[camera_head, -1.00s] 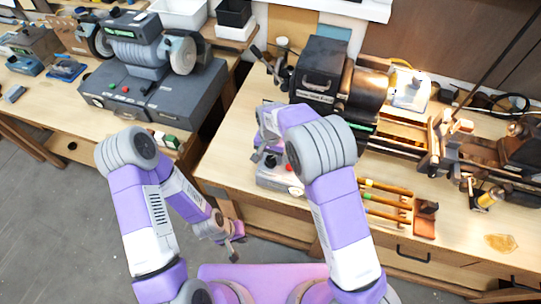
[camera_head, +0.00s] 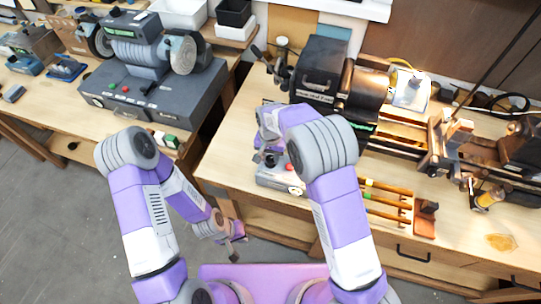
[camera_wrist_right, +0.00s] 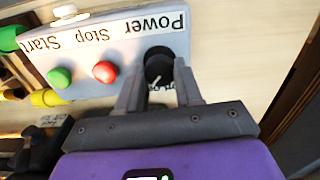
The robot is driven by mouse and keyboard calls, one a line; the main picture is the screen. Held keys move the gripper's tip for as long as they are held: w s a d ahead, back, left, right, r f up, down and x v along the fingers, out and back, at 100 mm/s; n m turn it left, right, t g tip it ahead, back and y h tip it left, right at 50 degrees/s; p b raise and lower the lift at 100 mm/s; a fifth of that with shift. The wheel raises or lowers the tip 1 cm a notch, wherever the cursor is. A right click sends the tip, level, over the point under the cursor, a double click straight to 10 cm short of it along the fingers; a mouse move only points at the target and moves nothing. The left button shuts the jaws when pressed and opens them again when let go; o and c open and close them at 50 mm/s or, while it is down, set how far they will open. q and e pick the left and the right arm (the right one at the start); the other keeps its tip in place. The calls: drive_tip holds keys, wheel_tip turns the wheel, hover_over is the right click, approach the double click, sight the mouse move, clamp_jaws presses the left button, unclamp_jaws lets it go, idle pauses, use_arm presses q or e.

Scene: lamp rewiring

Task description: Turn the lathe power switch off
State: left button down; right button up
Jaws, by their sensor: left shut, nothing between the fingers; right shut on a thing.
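The lathe's control box (camera_head: 268,180) sits on the bench in front of the lathe headstock. The wrist view shows the box's face (camera_wrist_right: 125,42) upside down, with the labels Start, Stop and Power. The black round power knob (camera_wrist_right: 157,62) is under the Power label, with a white pointer line partly hidden by the fingers. My right gripper (camera_wrist_right: 159,80) is shut on this knob, one finger on each side. In the head view my right gripper (camera_head: 268,158) is over the box. My left gripper (camera_head: 236,240) is shut and empty, low in front of the bench.
The red stop button (camera_wrist_right: 105,71) and green start button (camera_wrist_right: 60,77) are close beside the knob. The lathe (camera_head: 345,85) stands behind the box. Wooden-handled tools (camera_head: 388,200) lie to its right. A bench grinder (camera_head: 150,60) stands on the left bench.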

sight(270, 158)
drive_tip(key=n, duration=0.4)
drive_tip(key=shift+n+b, duration=0.35)
drive_tip(key=shift+n, duration=0.05)
drive_tip(key=n, duration=0.8)
drive_tip(key=shift+r+b, duration=0.1)
drive_tip(key=shift+b, duration=0.25)
drive_tip(key=shift+n, duration=2.2)
drive_tip(key=shift+w, duration=0.1)
drive_tip(key=o, duration=1)
drive_tip(key=shift+o, duration=0.2)
wheel_tip(270, 158, up, 8)
drive_tip(key=shift+f, duration=0.25)
